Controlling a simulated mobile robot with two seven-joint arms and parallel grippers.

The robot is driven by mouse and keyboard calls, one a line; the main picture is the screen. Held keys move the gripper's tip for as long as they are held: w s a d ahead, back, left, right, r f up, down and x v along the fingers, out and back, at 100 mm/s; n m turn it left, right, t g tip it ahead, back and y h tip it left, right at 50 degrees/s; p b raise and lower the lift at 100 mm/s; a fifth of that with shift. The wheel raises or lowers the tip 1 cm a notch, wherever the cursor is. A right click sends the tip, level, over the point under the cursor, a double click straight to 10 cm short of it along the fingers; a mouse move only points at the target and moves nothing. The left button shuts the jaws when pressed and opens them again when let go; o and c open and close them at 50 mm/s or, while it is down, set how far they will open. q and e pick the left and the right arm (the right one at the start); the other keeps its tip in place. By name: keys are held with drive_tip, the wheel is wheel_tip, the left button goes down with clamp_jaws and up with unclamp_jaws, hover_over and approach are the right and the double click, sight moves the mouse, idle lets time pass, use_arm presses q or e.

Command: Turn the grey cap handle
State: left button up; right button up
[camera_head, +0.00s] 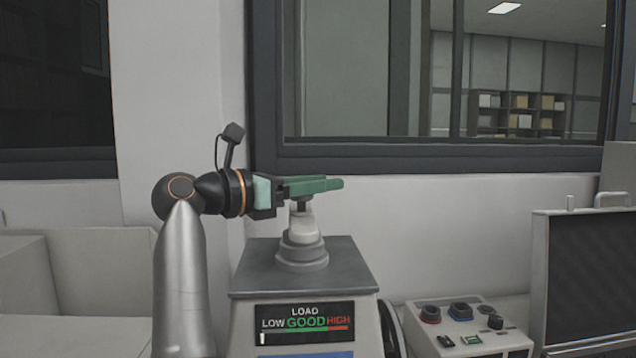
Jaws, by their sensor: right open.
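The mounting press (300,277) stands in the middle of the head view with a dark grey top. A round grey cap sits on it, and the light grey cap handle (303,228) rises from the cap.
The press's load display (304,323) reads LOW, GOOD, HIGH, with a white mark at the low end. A control box (468,325) with knobs and buttons stands to the right. A dark-panelled case (590,280) is at the far right. A wall with windows is behind.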

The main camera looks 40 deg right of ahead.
clamp_jaws()
idle(0.4)
drive_tip(key=shift+r+p, duration=0.1)
drive_tip(key=shift+p, duration=0.2)
drive_tip(key=g+p, duration=0.1)
drive_tip(key=m+g+p, duration=0.1)
drive_tip(key=m+g+y+p, duration=0.1)
drive_tip(key=shift+s+r+g+p, duration=0.25)
drive_tip(key=shift+r+g+p, duration=0.05)
drive_tip(key=shift+g+p, duration=0.1)
drive_tip(key=shift+s+a+f+m+g+y+p, duration=0.1)
drive_tip(key=shift+m+g+y+p, duration=0.25)
drive_tip(key=shift+m+g, duration=0.15)
drive_tip(key=shift+s+a+f+m+g+y+p, duration=0.1)
drive_tip(key=shift+m+g+y+p, duration=0.25)
drive_tip(key=shift+m+g, duration=0.15)
drive_tip(key=shift+s+f+m+g+y, duration=0.15)
drive_tip(key=shift+m+g+y, duration=0.15)
drive_tip(key=shift+m+g, duration=0.15)
